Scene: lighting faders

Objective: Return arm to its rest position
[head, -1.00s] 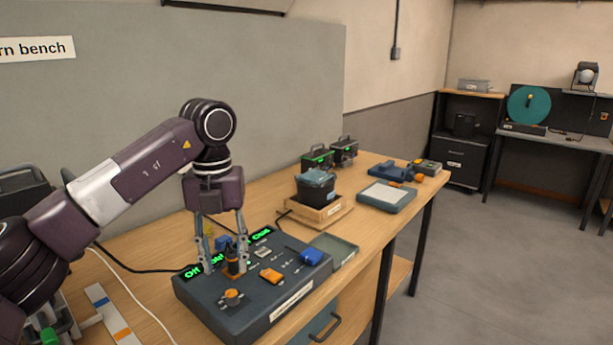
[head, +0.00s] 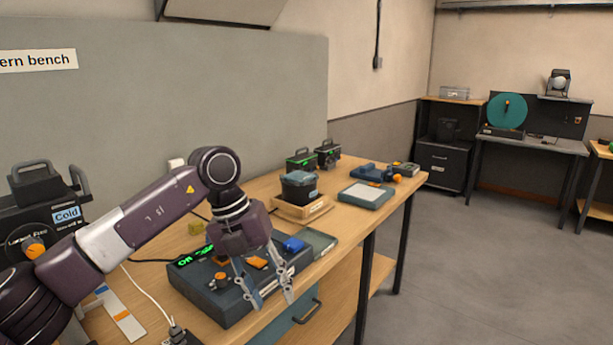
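My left gripper (head: 272,298) hangs in front of the fader console at its front right edge, with its fingers spread apart and nothing between them. The arm comes in from the left and bends down over the console. The fader console (head: 205,299) is a dark box on the bench with green lit displays, orange knobs and a blue cap (head: 293,244). The gripper hides part of its face and front. My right gripper is not in view.
The wooden bench (head: 345,208) runs to the back right. A dark bin on a wooden tray (head: 302,212), a pale-topped box (head: 366,194) and black cases stand behind the console. Open floor (head: 480,270) lies to the right.

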